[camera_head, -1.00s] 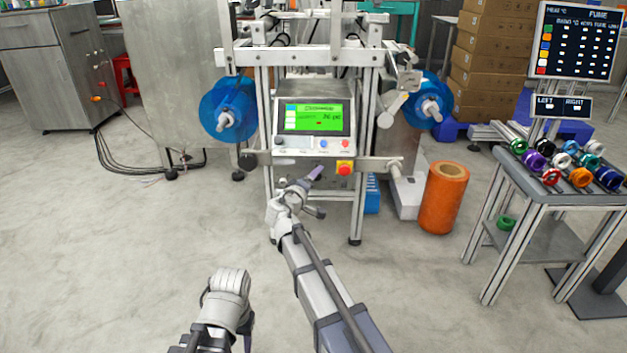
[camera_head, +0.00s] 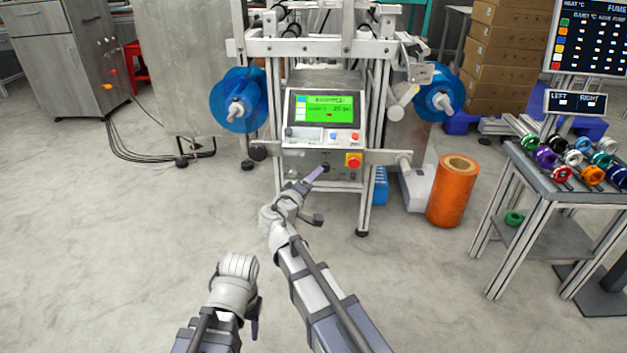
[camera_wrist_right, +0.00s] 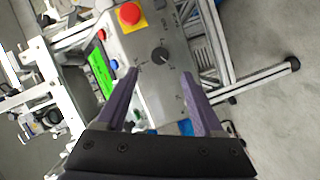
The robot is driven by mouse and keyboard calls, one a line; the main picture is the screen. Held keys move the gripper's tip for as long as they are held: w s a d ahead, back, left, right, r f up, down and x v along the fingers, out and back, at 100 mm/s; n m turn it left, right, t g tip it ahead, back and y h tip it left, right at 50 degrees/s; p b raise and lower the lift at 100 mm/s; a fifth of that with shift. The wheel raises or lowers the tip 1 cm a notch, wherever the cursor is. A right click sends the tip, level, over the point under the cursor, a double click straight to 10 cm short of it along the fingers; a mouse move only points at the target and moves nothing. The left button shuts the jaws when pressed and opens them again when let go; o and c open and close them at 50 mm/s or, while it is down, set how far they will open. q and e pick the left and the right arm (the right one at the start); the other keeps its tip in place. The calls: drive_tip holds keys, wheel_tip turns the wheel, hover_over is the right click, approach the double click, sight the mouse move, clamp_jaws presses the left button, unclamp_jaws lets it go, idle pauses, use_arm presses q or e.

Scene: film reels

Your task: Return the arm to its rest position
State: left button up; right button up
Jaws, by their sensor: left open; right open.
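My right arm reaches forward to the machine's control panel. Its gripper (camera_head: 316,180), with purple fingers, is just below and in front of the panel. In the right wrist view the right gripper (camera_wrist_right: 160,78) is open and empty. A black knob (camera_wrist_right: 160,54) on the panel lies just beyond the gap between the fingertips; it looks apart from them. My left arm is folded low at the bottom of the head view, well short of the machine. Its gripper (camera_head: 254,314) shows only as a dark part, with its fingers mostly hidden; no held thing shows.
The machine carries a green-lit screen (camera_head: 325,109), a red button (camera_head: 353,159) and blue reels (camera_head: 226,108). A horizontal bar runs below the screen. An orange roll (camera_head: 452,200) stands right, beside a table (camera_head: 540,178) with coloured spools.

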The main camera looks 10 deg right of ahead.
drive_tip(key=s+a+r+m+g+y+p, duration=0.1)
drive_tip(key=s+a+r+g+y+p, duration=0.2)
drive_tip(key=s+p, duration=0.6)
drive_tip(key=s+a+g+y+p, duration=0.35)
drive_tip(key=s+g+p, duration=0.25)
drive_tip(key=s, duration=0.5)
drive_tip(key=s+a+r+m+g+y+p, duration=0.15)
drive_tip(key=s+a+g+p, duration=0.3)
drive_tip(key=s+p, duration=0.45)
wheel_tip(320, 180, up, 36)
drive_tip(key=p, duration=3.4)
drive_tip(key=shift+s+y+p, duration=0.3)
drive_tip(key=shift+s, duration=0.1)
drive_tip(key=shift+f, duration=0.1)
